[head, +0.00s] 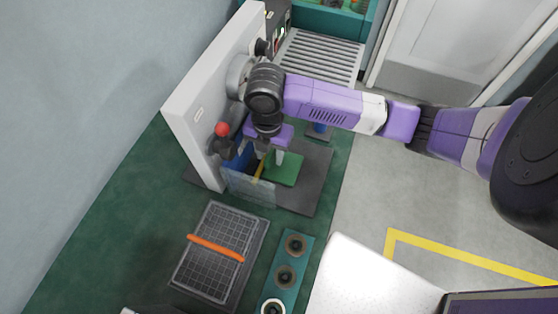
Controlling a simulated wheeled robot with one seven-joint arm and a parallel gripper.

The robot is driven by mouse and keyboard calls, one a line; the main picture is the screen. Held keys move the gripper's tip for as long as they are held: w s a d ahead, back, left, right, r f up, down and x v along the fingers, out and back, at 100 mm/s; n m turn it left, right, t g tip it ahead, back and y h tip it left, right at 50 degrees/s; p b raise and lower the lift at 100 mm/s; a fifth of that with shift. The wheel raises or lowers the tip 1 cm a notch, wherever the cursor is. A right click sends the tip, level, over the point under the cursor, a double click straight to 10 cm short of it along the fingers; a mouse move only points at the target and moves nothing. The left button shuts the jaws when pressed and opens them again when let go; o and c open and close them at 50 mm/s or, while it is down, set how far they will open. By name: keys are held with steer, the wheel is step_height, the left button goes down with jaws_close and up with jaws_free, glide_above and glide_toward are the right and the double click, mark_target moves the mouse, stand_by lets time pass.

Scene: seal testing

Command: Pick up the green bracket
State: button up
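A flat green piece (287,170), which looks like the green bracket, lies over a dark grey base plate (299,204) beside the grey-white upright panel. My arm reaches in from the right, and my gripper (269,157) points down just above and left of the green piece. One pale finger shows at the green piece's upper left edge. The other finger is hard to make out against the clear guard and the blue part, so the opening between them is not clear. I cannot tell whether the finger touches the green piece.
A tall panel (190,105) with a red-knobbed lever (222,130) stands left of my gripper. A clear guard (248,188) stands in front. Nearer are a dark grid tray (213,275) with an orange bar (215,248) and a teal strip (303,262) with round sockets. A roller conveyor (318,58) is behind.

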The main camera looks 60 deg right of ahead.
steer(key=shift+f, duration=0.45)
steer(key=shift+c, duration=0.2)
jaws_close()
steer(key=shift+r, duration=0.1)
stand_by(0.8)
